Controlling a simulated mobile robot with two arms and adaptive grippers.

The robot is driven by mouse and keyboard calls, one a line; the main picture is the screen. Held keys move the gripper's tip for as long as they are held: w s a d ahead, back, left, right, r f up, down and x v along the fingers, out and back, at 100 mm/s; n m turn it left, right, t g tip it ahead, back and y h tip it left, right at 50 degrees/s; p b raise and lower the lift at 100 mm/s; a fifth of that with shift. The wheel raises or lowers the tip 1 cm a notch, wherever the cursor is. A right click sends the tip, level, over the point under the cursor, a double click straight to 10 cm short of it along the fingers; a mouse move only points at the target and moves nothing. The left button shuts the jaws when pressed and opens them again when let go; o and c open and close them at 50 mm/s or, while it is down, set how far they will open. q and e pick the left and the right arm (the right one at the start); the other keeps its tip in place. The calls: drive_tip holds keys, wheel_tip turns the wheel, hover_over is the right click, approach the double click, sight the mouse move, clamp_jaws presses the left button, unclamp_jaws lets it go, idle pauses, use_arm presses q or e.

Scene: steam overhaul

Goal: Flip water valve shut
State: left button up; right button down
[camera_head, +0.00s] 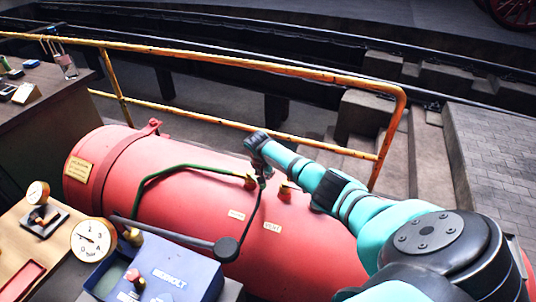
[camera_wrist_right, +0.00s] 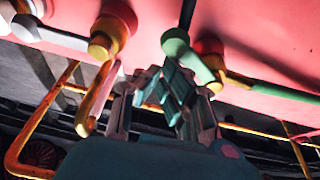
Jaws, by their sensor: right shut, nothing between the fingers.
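The red tank (camera_head: 180,195) carries two brass fittings on its top. One brass fitting (camera_head: 250,182) is at the end of a green pipe (camera_head: 180,170); the other, with a red part (camera_head: 285,191), is just to its right. Small labels, too small to read surely, sit below them, so I cannot tell which is the water valve. My right gripper (camera_head: 262,176) is shut and empty, close to both fittings; contact is unclear. My left gripper is out of view.
A yellow railing (camera_head: 230,62) runs behind the tank, with stone steps (camera_head: 430,150) beyond. A dark rod with a round black end (camera_head: 226,249) crosses the tank's front. A pressure gauge (camera_head: 93,239) and a blue box (camera_head: 168,272) stand at lower left.

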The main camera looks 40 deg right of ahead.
drive_tip(key=a+m, duration=0.1)
drive_tip(key=a+m+g+p, duration=0.1)
drive_tip(key=m, duration=0.1)
drive_tip(key=shift+s, duration=0.2)
drive_tip(key=shift+a+m+g+h, duration=0.3)
drive_tip(key=shift+a+m, duration=0.3)
drive_tip(key=shift+m, duration=0.3)
drive_tip(key=shift+a+f+m+b, duration=0.1)
drive_tip(key=shift+a+m+b, duration=0.2)
drive_tip(key=shift+m+b, duration=0.2)
drive_tip(key=m+b, duration=0.1)
drive_tip(key=a+m+g+b, duration=0.1)
drive_tip(key=shift+w+a+f+m, duration=0.1)
drive_tip(key=shift+w+a+m, duration=0.1)
drive_tip(key=shift+a+m, duration=0.1)
use_arm(q)
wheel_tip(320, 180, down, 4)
drive_tip(key=b, duration=0.3)
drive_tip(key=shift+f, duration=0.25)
use_arm(e)
drive_tip(key=shift+w+a+m+g, duration=0.25)
drive_tip(key=shift+a+m, duration=0.2)
drive_tip(key=shift+m, duration=0.15)
drive_tip(key=shift+w+a+m+g, duration=0.25)
drive_tip(key=shift+a+m, duration=0.15)
drive_tip(key=shift+m, duration=0.2)
drive_tip(key=shift+r, duration=0.2)
